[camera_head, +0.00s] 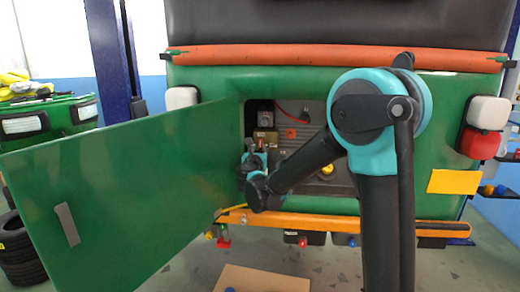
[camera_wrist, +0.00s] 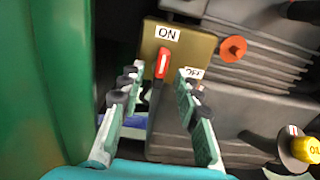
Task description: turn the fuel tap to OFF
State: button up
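The fuel tap is a brass-coloured block (camera_wrist: 203,45) with a red lever (camera_wrist: 163,62) that has a white stripe. The lever points up toward the ON label (camera_wrist: 167,33). The OFF label (camera_wrist: 193,73) is to the lower right, partly hidden by my right finger. My gripper (camera_wrist: 160,72) is open, with one finger on each side of the lever; I cannot tell whether either touches it. In the head view the brass block (camera_head: 264,136) is small inside the open compartment, and my gripper (camera_head: 252,150) is in front of it.
The open green door (camera_head: 130,185) stands close on the left; its green surface also fills the left of the wrist view (camera_wrist: 45,90). An orange knob (camera_wrist: 233,48) is right of the tap, and a yellow cap (camera_wrist: 311,150) is lower right. An orange bumper (camera_head: 330,225) runs below.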

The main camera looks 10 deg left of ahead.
jog(key=shift+w, duration=0.9)
grip_shut()
